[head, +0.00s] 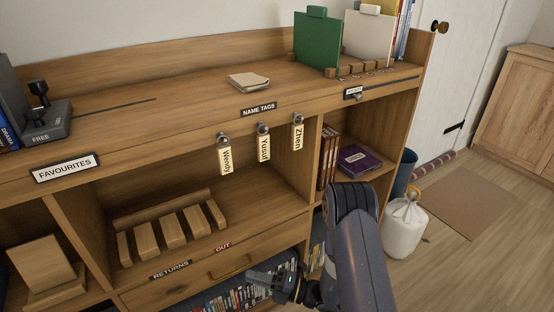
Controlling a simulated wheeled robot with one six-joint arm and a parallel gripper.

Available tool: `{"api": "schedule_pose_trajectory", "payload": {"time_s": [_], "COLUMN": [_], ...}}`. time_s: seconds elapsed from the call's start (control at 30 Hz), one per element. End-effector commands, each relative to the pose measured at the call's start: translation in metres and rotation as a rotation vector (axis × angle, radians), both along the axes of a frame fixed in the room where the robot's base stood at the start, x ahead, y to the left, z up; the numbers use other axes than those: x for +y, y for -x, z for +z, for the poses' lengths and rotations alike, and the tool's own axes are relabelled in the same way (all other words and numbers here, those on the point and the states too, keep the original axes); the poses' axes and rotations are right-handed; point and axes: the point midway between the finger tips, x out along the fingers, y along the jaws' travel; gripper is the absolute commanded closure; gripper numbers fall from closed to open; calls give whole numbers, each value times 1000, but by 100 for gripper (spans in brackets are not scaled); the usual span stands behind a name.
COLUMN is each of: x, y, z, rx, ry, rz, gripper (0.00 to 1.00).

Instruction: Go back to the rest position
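My arm reaches in from the lower right of the head view and bends over in front of the shelf unit (250,225). My gripper (262,279) is low, at the arm's end, and points left. It is in front of the row of DVDs (225,299) in the lowest bay, below the drawer (215,268). It is small and dark here, so I cannot tell whether its fingers are open or shut. I see nothing held in it.
Three name tags, Wendy (225,160), Yusuf (264,148) and Zhen (298,137), hang from the shelf edge. Green (317,42) and white (368,38) dividers stand on top. A white bag (404,229) and a blue bin (404,172) stand right of the unit. Open floor lies further right.

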Motion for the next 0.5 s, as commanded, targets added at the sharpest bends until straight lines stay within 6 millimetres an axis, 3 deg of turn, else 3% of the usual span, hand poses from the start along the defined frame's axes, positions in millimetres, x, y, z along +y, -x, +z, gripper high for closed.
{"api": "schedule_pose_trajectory", "payload": {"time_s": [0.3, 0.5], "x": [51, 63], "y": [-10, -12], "z": [5, 8], "rx": [-2, 2], "ry": [0, 1], "rz": [6, 0], "gripper": [82, 82]}}
